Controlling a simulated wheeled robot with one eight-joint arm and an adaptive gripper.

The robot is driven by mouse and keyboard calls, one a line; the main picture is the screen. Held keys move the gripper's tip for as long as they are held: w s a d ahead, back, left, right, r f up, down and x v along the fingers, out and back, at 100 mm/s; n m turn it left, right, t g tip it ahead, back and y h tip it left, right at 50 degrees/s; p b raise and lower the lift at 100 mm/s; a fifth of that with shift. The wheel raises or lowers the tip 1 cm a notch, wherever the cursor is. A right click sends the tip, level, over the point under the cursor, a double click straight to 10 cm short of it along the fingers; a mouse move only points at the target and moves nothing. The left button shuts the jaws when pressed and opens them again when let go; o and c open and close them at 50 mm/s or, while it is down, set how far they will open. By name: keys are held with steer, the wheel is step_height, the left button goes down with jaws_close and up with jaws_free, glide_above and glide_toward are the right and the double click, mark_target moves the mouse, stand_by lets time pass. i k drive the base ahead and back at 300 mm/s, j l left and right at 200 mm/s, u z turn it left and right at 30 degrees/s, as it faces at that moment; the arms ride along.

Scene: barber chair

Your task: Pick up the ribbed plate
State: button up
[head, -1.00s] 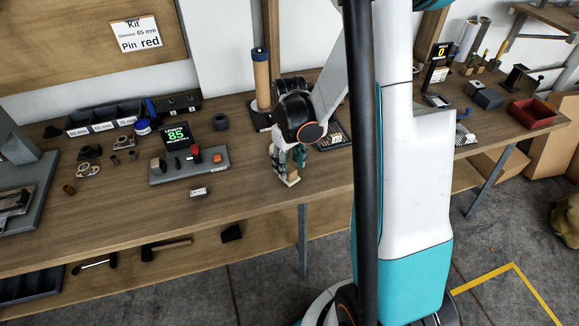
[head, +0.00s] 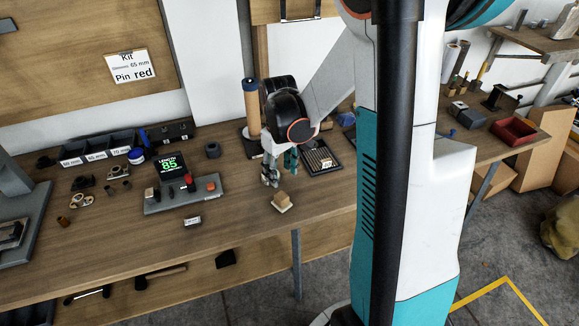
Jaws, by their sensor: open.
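The ribbed plate, as far as I can tell, is the small pale piece (head: 282,202) with a flat base and a raised part on top. It lies alone near the front edge of the workbench in the head view. My gripper (head: 270,182) points down just behind and left of it, apart from it. The gripper's fingers are open and I see nothing between them.
A dark slotted tray (head: 313,167) with a small label lies right of my gripper. A tan cylinder on a stand (head: 251,110) rises behind it. A grey device with knobs (head: 180,196) and a small white label block (head: 192,221) are to the left. Bare wood surrounds the pale piece.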

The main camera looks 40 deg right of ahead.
mark_target(317, 159)
steer(key=k+l+z, duration=0.15)
steer(key=l, duration=0.5)
steer(key=k+l+z, duration=0.15)
steer(key=l, duration=0.55)
steer(key=l+z, duration=0.15)
steer(key=l, duration=0.55)
